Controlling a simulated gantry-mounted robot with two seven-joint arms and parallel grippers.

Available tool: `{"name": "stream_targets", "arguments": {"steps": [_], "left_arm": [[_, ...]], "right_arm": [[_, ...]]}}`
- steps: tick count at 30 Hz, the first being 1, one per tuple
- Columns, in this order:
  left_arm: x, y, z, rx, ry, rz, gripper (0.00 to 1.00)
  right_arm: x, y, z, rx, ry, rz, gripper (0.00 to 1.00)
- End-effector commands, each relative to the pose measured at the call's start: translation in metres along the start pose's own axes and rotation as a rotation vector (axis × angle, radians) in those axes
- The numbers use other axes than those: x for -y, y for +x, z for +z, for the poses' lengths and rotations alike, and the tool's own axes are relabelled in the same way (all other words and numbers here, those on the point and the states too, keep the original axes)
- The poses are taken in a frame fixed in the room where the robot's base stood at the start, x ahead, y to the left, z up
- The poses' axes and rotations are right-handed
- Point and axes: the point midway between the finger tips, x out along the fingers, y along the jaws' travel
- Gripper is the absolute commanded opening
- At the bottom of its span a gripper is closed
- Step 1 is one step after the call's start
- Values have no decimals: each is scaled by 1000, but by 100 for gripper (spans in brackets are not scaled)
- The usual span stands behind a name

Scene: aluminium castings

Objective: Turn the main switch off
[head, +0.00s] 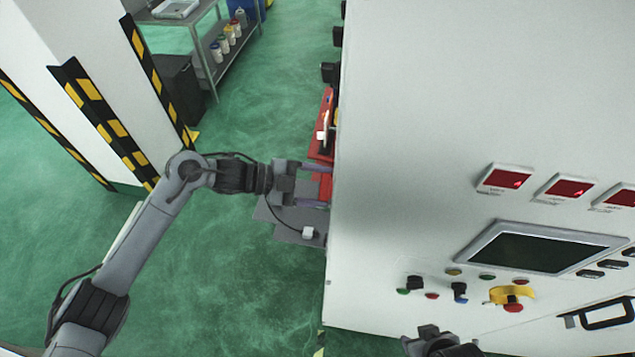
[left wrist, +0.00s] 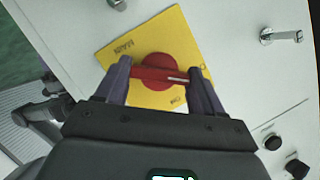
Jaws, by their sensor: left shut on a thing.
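The main switch (left wrist: 158,62) is a round red knob with a red bar handle, set on a square yellow plate (left wrist: 120,48) on a pale cabinet side. My left gripper (left wrist: 160,82) is shut on the red handle, one finger at each end. The handle lies nearly level across the left wrist view, with a pale mark towards its right end. The plate looks tilted there, and its small lettering is hard to read. In the head view my left gripper (head: 318,184) reaches the cabinet's left side; the switch is hidden there. Part of my right arm (head: 440,343) shows at the bottom, its fingers unclear.
The large white cabinet (head: 430,130) fills the right, with a screen (head: 530,252), red displays and several buttons on its front. A striped pillar (head: 90,60) stands at the left, behind my left arm. A shelf (head: 228,45) stands farther back. Green floor lies between.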

Motion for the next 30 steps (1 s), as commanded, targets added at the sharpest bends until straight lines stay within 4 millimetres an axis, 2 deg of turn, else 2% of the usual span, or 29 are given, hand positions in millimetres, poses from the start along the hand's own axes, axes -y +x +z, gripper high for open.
{"name": "stream_targets", "arguments": {"steps": [9,26,27,30], "left_arm": [[2,0,0,-1,-129,53,38],[1,0,0,-2,-160,66,38],[1,0,0,-2,-159,66,71],[1,0,0,-2,-159,66,86]], "right_arm": [[0,-3,-1,0,1,-1,43],[2,-3,-2,-2,9,-8,43],[2,-3,-2,-2,9,-7,43],[2,-3,-2,-2,9,-7,43]]}}
